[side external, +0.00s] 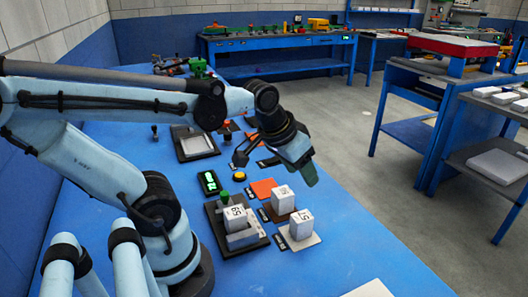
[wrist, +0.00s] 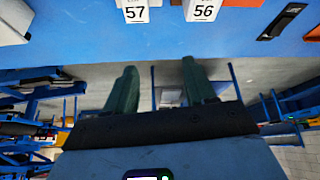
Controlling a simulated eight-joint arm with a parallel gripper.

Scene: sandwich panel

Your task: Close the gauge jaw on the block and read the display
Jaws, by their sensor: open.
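A gauge (side external: 262,238) with a dark base sits on the blue bench in the side view. A white-topped numbered block (side external: 235,217) stands in it, beside a green knob (side external: 224,197). I cannot tell whether the jaw touches the block. A small black display (side external: 209,183) with green digits, too small to read, lies behind the gauge. My gripper (side external: 307,174) hangs above the bench, behind and right of the gauge, apart from it. In the wrist view my gripper (wrist: 160,82) shows two green fingers spread apart with nothing between them.
Two more numbered blocks, one (side external: 283,200) behind the other (side external: 301,224), stand on pads right of the gauge. The wrist view shows blocks marked 57 (wrist: 135,12) and 56 (wrist: 203,10). An orange square (side external: 263,187) and yellow button (side external: 239,175) lie behind. The bench's front is mostly clear.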

